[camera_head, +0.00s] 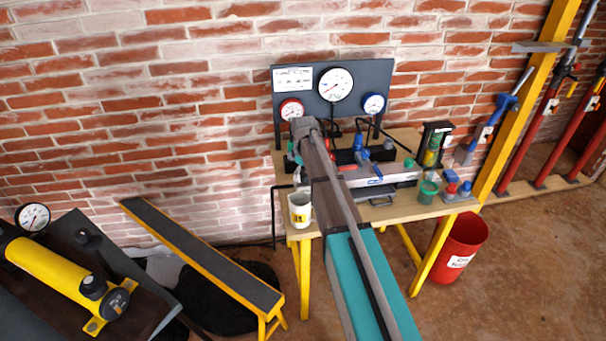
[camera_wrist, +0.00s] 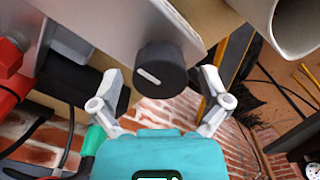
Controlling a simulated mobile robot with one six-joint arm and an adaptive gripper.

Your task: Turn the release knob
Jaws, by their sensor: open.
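The release knob (camera_wrist: 160,68), a round black knob with a short white mark, sits on the end of a grey metal block (camera_wrist: 130,22) in the wrist view. The mark slants down to the right. My gripper (camera_wrist: 162,80) is open, with one pale finger on each side of the knob. Gaps show between the fingers and the knob's sides. In the head view my arm reaches over the workbench (camera_head: 383,214) and hides the knob.
A white mug (camera_head: 300,209) stands at the bench's left front edge. A gauge board (camera_head: 312,103) rises behind the bench. A green cup (camera_head: 428,190) and small bottles stand at the right. A red bin (camera_head: 461,245) is on the floor beside it.

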